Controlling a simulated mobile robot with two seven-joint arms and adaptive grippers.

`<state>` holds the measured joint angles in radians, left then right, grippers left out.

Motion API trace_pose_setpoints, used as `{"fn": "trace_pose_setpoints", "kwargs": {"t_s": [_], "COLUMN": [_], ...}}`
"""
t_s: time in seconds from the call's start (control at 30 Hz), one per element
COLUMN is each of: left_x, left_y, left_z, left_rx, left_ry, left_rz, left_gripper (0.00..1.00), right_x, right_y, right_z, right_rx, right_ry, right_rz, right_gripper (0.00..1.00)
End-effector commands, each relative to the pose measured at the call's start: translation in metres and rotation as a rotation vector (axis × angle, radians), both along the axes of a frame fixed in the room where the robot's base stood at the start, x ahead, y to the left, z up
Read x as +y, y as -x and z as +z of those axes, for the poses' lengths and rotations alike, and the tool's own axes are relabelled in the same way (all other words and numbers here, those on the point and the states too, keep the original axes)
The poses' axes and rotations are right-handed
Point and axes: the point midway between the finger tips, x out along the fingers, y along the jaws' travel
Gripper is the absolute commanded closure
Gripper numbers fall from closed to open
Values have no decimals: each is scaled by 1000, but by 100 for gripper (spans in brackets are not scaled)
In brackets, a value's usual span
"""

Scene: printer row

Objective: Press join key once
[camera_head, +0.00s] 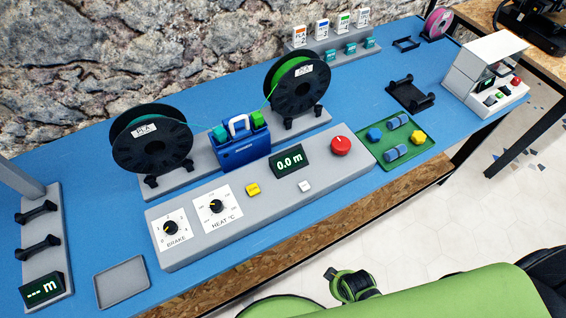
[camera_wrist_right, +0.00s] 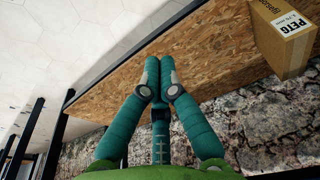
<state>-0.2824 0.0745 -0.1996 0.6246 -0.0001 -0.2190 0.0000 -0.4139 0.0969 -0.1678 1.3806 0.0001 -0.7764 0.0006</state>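A grey control panel (camera_head: 270,213) lies along the front of the blue table. It carries a yellow key (camera_head: 252,189) and a white key (camera_head: 305,186); their lettering is too small to read surely. A blue joining device (camera_head: 243,150) with a pale handle stands behind the panel, between two black spools (camera_head: 152,138) (camera_head: 297,84). In the right wrist view my right gripper (camera_wrist_right: 160,62) has its teal fingers together, with nothing visible between them, away from the panel. My left gripper is not in view.
The panel also carries a red knob (camera_head: 341,146), a brake dial (camera_head: 171,227) and a heat dial (camera_head: 216,206). A green tray (camera_head: 399,155) of coloured pieces is at its right, a grey empty tray (camera_head: 122,281) at its left. A PETG box (camera_wrist_right: 287,35) shows in the wrist view.

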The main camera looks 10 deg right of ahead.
Motion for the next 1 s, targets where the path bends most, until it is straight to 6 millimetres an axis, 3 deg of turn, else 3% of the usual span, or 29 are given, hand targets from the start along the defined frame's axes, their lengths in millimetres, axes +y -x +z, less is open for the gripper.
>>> {"fn": "trace_pose_setpoints", "kwargs": {"t_s": [0.03, 0.27, 0.57, 0.8, 1.0], "left_x": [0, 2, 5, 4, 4], "left_y": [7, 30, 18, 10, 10], "left_z": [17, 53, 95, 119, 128], "left_rx": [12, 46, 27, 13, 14], "left_ry": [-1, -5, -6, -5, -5], "left_rz": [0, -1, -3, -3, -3], "left_gripper": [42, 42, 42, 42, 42], "right_x": [2, 11, 44, 107, 181], "right_y": [-10, -50, -97, -140, -171], "right_z": [33, 140, 278, 367, 413], "right_rx": [-15, -67, -184, -317, -393], "right_ry": [-3, -19, -97, -251, -440], "right_rz": [-2, -8, 5, 56, 130], "right_gripper": [100, 100, 100, 100, 100]}}
